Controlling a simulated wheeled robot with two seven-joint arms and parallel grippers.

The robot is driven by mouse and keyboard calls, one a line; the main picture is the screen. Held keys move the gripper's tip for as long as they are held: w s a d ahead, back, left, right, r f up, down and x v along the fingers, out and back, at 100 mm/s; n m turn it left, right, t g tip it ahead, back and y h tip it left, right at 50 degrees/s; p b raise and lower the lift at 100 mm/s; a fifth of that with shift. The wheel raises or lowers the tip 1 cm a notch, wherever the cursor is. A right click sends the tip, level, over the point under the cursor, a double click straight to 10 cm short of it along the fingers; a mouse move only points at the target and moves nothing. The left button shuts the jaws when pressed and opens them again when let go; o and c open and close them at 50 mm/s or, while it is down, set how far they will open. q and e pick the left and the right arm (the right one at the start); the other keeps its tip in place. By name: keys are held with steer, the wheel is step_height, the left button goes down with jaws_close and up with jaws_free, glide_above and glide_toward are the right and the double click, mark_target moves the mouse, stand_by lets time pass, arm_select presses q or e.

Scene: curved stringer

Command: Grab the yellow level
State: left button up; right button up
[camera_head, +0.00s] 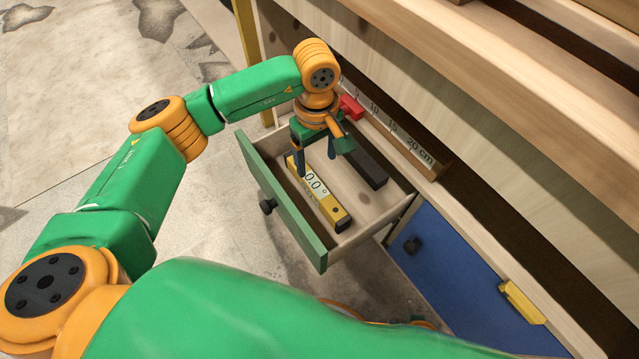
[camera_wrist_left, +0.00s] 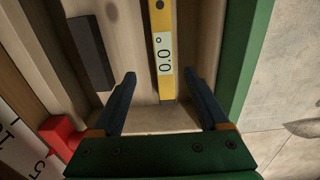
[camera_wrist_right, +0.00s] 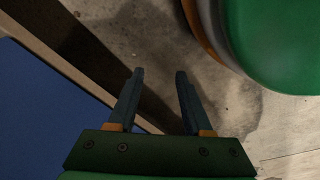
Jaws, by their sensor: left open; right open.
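The yellow level (camera_head: 328,205) lies in the open drawer (camera_head: 281,208), along its green front panel. Its white display reads 0.0°. In the left wrist view the level (camera_wrist_left: 164,84) lies beyond and between the fingertips, its near end short of the gripper's palm. My left gripper (camera_head: 318,172) is open over the drawer, above the level's far end; contact with the level cannot be made out. The left gripper also shows in the left wrist view (camera_wrist_left: 165,85). My right gripper (camera_wrist_right: 160,76) is open and empty over the floor; it is hidden in the head view.
A dark block (camera_head: 365,165) lies in the drawer beside the level. A red block (camera_head: 351,107) and a ruler strip (camera_head: 395,135) sit at the bench edge behind the drawer. A blue door (camera_head: 450,265) and a yellow piece (camera_head: 522,302) are at right.

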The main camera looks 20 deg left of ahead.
mark_target(315, 185)
arm_select(q)
step_height(315, 185, down, 3)
steer(key=shift+f+b, duration=0.1)
steer(key=shift+b, duration=0.85)
steer(key=shift+f+b, duration=0.45)
steer(key=shift+f, duration=0.1)
steer(key=f, duration=0.2)
steer(key=f+b, duration=0.1)
steer(key=s+f, duration=0.1)
steer(key=f, duration=0.1)
steer(key=shift+a+f+b, duration=0.1)
steer(key=shift+f+b, duration=0.25)
steer(key=shift+w+f, duration=0.1)
steer(key=shift+f, duration=0.25)
jaws_close()
arm_select(e)
steer(key=w+a+r, duration=0.2)
steer(key=w+r, duration=0.2)
steer(key=r, duration=0.1)
steer(key=shift+w+r+t, duration=0.15)
steer(key=shift+r+t, duration=0.1)
steer(key=shift+t, duration=0.05)
